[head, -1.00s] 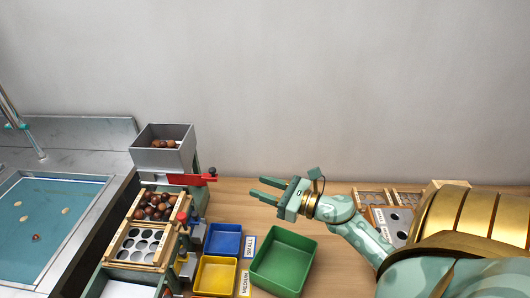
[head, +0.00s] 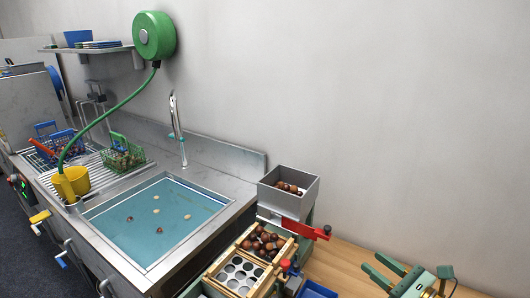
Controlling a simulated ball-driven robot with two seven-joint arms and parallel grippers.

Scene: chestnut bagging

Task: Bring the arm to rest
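My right gripper (head: 372,263) is at the lower right of the head view, above the wooden worktop (head: 345,262). Its two green fingers are apart with nothing between them. Only the hand and a bit of wrist show; the rest of my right arm is outside the picture. My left arm and gripper are not in view.
A grey hopper (head: 288,204) with chestnuts and a red handle (head: 310,231) stands left of the gripper. Below it are a chestnut tray and a holed plate (head: 238,273). A blue bin (head: 318,291) is partly cut off. Further left is a sink (head: 120,240) with water, baskets (head: 122,158) and a green hose reel (head: 154,36).

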